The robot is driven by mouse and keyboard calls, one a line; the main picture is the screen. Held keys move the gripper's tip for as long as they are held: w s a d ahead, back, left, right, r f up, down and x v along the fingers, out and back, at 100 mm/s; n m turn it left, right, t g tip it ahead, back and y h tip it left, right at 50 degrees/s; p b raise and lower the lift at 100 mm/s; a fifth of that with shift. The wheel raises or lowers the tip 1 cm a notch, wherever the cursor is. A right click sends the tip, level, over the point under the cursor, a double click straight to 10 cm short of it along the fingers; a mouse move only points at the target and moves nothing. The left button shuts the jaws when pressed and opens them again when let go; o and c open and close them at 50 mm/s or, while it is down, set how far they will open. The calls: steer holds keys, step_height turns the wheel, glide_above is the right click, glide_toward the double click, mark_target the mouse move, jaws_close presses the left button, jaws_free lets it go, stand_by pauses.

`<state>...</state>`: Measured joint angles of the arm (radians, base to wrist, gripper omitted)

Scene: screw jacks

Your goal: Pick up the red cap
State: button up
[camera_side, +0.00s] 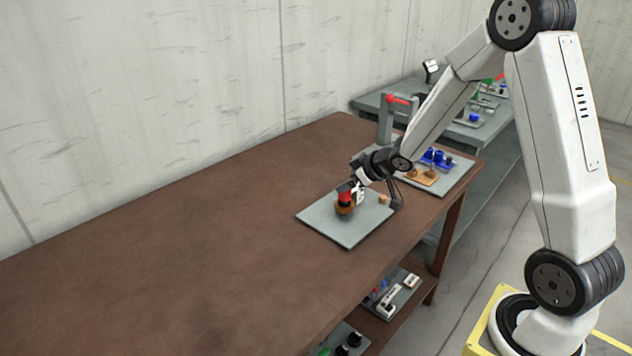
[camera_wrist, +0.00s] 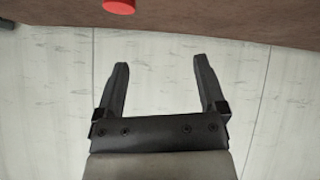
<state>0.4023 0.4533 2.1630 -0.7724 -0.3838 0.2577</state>
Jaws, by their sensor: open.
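The red cap (camera_side: 345,198) sits on a brown, rounded body (camera_side: 345,208) near the middle of a grey plate on the table. In the wrist view the red cap (camera_wrist: 119,6) shows only in part, cut off by the top edge, up and left of the fingers. My gripper (camera_wrist: 160,72) is open, with nothing between its two dark fingers. In the side view my gripper (camera_side: 357,189) is close beside the cap, on its right. I cannot tell there whether they touch.
The grey plate (camera_side: 340,236) also holds a small tan block (camera_side: 385,199) on the right. The brown table (camera_side: 200,250) is bare to the left.

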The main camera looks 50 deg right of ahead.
steer(key=s+d+f+n+t+y, duration=0.1)
steer(key=d+f+n+t+y, duration=0.1)
steer(key=d+f+y, duration=0.3)
steer(key=d+n+y, duration=0.1)
steer(key=d+y, duration=0.1)
steer(key=d, duration=0.2)
steer(key=shift+f+n, duration=0.35)
steer(key=shift+n, duration=0.05)
steer(key=shift+x, duration=1.3)
steer(key=shift+f, duration=0.1)
steer(key=shift+x, duration=2.55)
